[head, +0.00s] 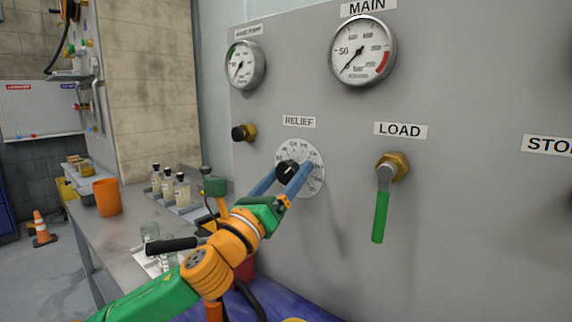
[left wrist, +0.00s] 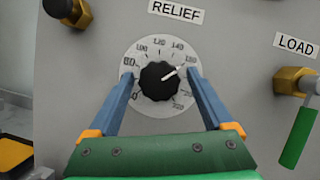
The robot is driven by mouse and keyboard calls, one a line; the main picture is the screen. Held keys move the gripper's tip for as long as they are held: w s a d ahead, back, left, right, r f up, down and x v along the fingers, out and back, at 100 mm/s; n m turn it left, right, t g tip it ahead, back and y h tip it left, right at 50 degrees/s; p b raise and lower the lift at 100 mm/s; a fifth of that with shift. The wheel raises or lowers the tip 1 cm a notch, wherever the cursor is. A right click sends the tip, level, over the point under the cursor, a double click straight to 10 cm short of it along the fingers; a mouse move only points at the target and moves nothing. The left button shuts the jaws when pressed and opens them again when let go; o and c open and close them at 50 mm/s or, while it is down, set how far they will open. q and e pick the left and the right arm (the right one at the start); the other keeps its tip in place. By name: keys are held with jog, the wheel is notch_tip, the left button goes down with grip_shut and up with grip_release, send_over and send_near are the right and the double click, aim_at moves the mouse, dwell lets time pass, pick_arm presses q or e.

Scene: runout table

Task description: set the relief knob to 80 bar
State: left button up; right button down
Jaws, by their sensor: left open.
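The black relief knob (head: 287,172) sits on a round white dial (head: 313,158) under the RELIEF label. In the left wrist view the knob (left wrist: 158,82) has a white pointer line aimed to the upper right, past the 140 mark, toward a number I cannot read surely. The 80 mark is at the dial's left, beside a fingertip. My left gripper (head: 289,175) is open, its two blue fingers on either side of the knob. In the left wrist view the gripper (left wrist: 161,76) shows a gap between each finger and the knob. The fingers cover parts of the dial's scale.
A LOAD valve with a green handle (head: 380,217) hangs to the right of the dial. A brass fitting with a black cap (head: 243,132) is at upper left. The MAIN gauge (head: 362,51) is above. Bottles and an orange cup (head: 107,197) stand on the bench at left.

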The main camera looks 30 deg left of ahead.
pick_arm(q)
grip_shut()
jog(key=shift+r+n+y+p, duration=0.2)
jog(key=shift+n+y+p, duration=0.3)
jog(key=shift+n+p, duration=0.7)
jog(key=n+g+y+p, duration=0.1)
jog(key=n, duration=0.2)
jog(key=n+g+y+p, duration=0.1)
jog(key=n+p, duration=0.1)
jog(key=n, duration=0.1)
jog(key=shift+d+r, duration=0.1)
jog(key=shift+r, duration=0.05)
jog(key=n+g+p, duration=0.1)
jog(key=n+p, duration=0.3)
jog(key=p, duration=0.1)
jog(key=n+g+p, duration=0.2)
jog(key=n+p, duration=0.3)
jog(key=n+g+p, duration=0.2)
jog(key=n+p, duration=0.3)
jog(key=p, duration=0.1)
jog(key=shift+r, duration=0.25)
jog(key=n+h+p, duration=0.1)
jog(key=p, duration=0.1)
jog(key=shift+f+n+g+p, duration=0.1)
jog(key=shift+n+g+p, duration=0.2)
jog(key=shift+n+p, duration=0.1)
jog(key=shift+f+n+p, duration=0.15)
jog(key=shift+n+p, duration=0.15)
jog(key=shift+p, duration=0.05)
